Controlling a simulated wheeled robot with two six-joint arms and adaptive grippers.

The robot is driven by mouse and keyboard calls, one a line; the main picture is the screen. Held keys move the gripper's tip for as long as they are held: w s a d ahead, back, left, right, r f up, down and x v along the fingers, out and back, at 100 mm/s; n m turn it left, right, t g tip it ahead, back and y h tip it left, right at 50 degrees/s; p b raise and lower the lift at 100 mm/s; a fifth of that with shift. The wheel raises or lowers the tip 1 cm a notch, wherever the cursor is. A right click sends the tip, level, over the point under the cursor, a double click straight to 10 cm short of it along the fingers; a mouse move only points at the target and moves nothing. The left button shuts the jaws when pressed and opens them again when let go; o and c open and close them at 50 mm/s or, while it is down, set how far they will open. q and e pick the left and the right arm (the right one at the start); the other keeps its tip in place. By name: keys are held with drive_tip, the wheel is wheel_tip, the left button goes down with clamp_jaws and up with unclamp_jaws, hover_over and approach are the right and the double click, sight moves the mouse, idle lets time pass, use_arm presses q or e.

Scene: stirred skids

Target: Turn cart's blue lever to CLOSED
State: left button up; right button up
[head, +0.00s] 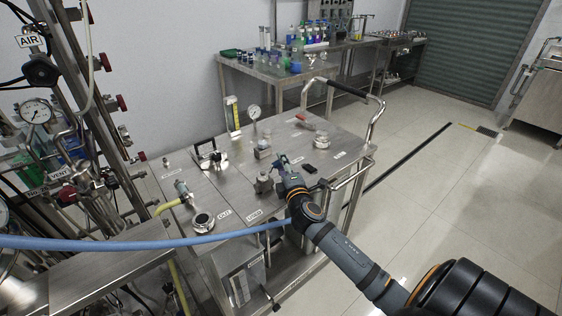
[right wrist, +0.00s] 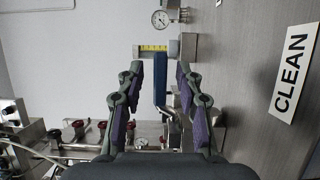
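The steel cart (head: 341,141) stands in the middle of the head view, with valves, gauges and labels on its top. My right gripper (head: 283,163) reaches over the cart from the right, low beside a valve block (head: 264,184). In the right wrist view my right gripper (right wrist: 160,72) is open, with its fingers apart. A blue lever (right wrist: 161,83) stands between the fingers, with a gap visible on both sides. In the head view my gripper largely hides the lever. A CLEAN label (right wrist: 294,73) lies to the right in the wrist view. My left gripper is not in view.
A red-handled valve (head: 308,124) and a gauge (head: 254,112) are farther back on the cart. A push handle (head: 378,120) rises at its right end. A pipe rack (head: 85,130) stands on the left, and a blue hose (head: 150,244) crosses in front. Floor at right is clear.

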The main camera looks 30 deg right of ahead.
drive_tip(key=shift+w+d, duration=0.15)
drive_tip(key=shift+w, duration=0.55)
drive_tip(key=c, duration=0.5)
clamp_jaws()
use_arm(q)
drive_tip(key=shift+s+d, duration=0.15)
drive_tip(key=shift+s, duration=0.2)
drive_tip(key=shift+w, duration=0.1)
